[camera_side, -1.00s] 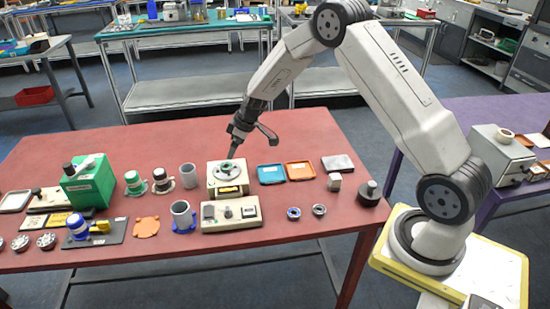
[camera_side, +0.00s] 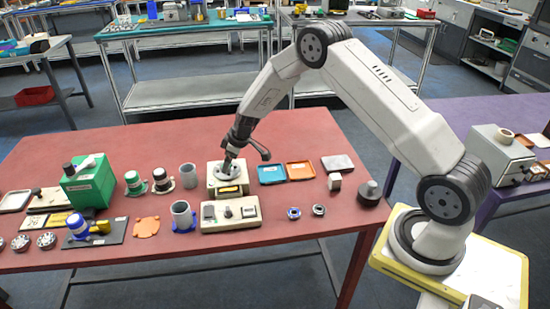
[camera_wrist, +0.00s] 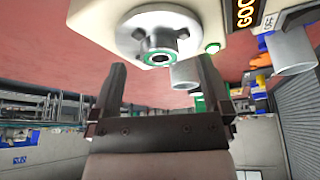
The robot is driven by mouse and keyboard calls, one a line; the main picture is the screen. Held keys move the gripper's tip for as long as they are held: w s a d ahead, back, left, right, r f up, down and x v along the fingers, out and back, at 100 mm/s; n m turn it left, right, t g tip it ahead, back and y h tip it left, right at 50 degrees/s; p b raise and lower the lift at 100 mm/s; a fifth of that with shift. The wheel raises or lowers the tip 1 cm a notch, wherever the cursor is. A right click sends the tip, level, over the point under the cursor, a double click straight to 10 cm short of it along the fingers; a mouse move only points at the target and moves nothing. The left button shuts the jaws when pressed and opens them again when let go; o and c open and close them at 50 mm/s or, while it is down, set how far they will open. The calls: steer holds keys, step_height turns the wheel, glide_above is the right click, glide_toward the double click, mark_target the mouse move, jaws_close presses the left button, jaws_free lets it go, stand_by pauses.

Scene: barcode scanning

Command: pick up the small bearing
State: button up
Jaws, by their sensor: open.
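A small ring with a green face and a dark hole (camera_wrist: 160,58), which looks like the small bearing, sits in a round pale holder (camera_wrist: 133,42) on top of a cream device (camera_side: 214,189). My gripper (camera_wrist: 162,65) is open. In the wrist view its two fingers stand apart on either side of the ring, and I cannot tell whether they touch it. In the side view my gripper (camera_side: 228,168) is down at the holder and hides the ring. Two other small rings, one blue (camera_side: 293,213) and one grey (camera_side: 319,209), lie on the table.
A cream control box (camera_side: 231,214) stands just in front of the device. A blue tray (camera_side: 271,174) and an orange tray (camera_side: 300,171) are to its right, a grey cup (camera_side: 188,176) to its left. The red table (camera_side: 335,128) is clear behind.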

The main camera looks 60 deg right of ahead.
steer(key=shift+x, duration=0.8)
jaws_close()
